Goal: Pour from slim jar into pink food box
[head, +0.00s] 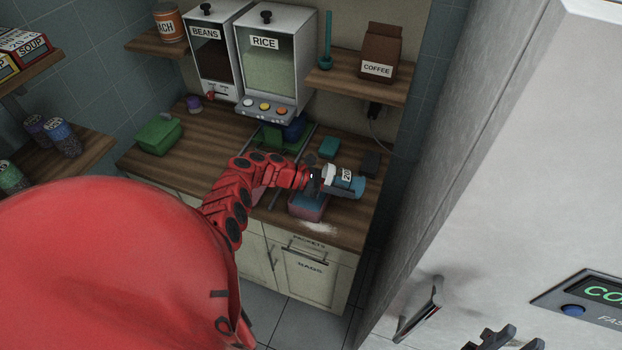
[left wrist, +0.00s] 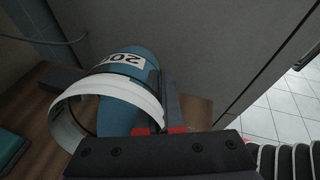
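The slim jar (head: 357,186) is blue with a white band and a label starting with "20". In the head view it lies tilted to nearly horizontal above the counter. My left gripper (head: 318,182) is shut on it; the left wrist view shows the jar (left wrist: 137,65) beside a dark finger, its white ring at the near end. The pink food box (head: 309,212) stands on the counter just below the jar, with blue showing at its top. The jar partly covers it, and its inside is hard to see. My right gripper (head: 505,338) is cut off at the bottom edge.
A pale powdery patch (head: 319,228) lies on the counter in front of the box. A green box (head: 158,135) stands at the left, a teal item (head: 329,147) and dark block (head: 370,163) behind. Rice (head: 268,65) and beans dispensers stand at the back. A large grey appliance (head: 500,150) bounds the right.

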